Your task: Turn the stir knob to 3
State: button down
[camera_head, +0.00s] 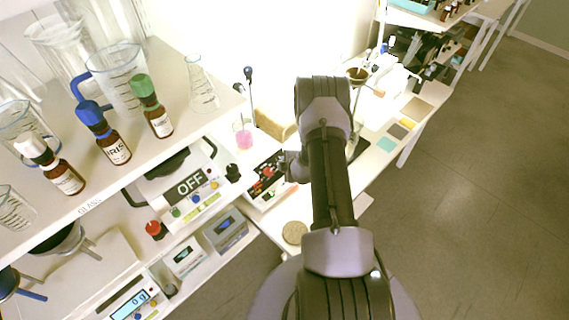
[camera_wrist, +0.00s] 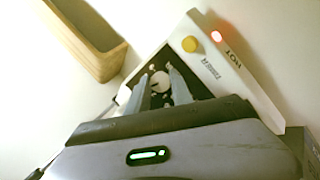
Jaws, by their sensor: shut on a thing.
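The hot plate stirrer (camera_head: 262,201) stands on the bench left of my arm in the head view. In the wrist view the stirrer (camera_wrist: 239,72) shows a pale front strip with a lit red lamp beside the word HOT and a yellow button. The knob's scale and pointer are too small to read. In the head view my arm hides part of the gripper.
A tan wooden tray (camera_wrist: 82,36) lies beside the stirrer, and also shows in the head view (camera_head: 274,124). A beaker of pink liquid (camera_head: 243,136) stands near it. The shelf (camera_head: 176,142) at left holds bottles and glassware. A round cork-coloured disc (camera_head: 294,232) lies in front.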

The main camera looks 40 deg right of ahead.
dwell(0.3)
jog(key=c, duration=1.1)
grip_release()
jog(key=p+v, duration=0.3)
jog(key=v, duration=1.4)
jog(key=shift+s+r, duration=0.15)
